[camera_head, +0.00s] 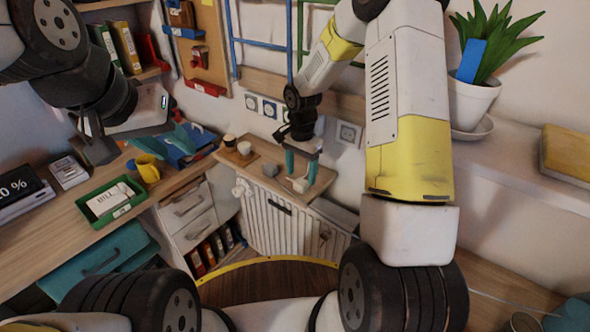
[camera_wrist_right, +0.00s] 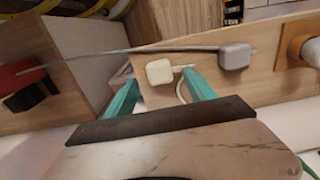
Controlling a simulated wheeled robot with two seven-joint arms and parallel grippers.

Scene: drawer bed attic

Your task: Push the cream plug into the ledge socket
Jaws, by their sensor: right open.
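The cream plug (camera_head: 300,186) is on the wooden ledge (camera_head: 325,178), below my right gripper (camera_head: 300,172). In the right wrist view the cream plug (camera_wrist_right: 159,72) shows between the spread teal fingers (camera_wrist_right: 160,94), apart from both. A pale cord curves beside it near the right-hand finger. My right gripper is open and empty. A grey plug (camera_wrist_right: 236,56) with a long grey cable lies on the ledge to the right. I cannot identify the ledge socket with certainty.
Wall sockets (camera_head: 270,108) sit behind the ledge, with another (camera_head: 348,133) further right. A white radiator (camera_head: 275,222) stands below the ledge. The desk holds a green tray (camera_head: 118,212) and a yellow mug (camera_head: 148,168). A potted plant (camera_head: 475,100) stands at the right.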

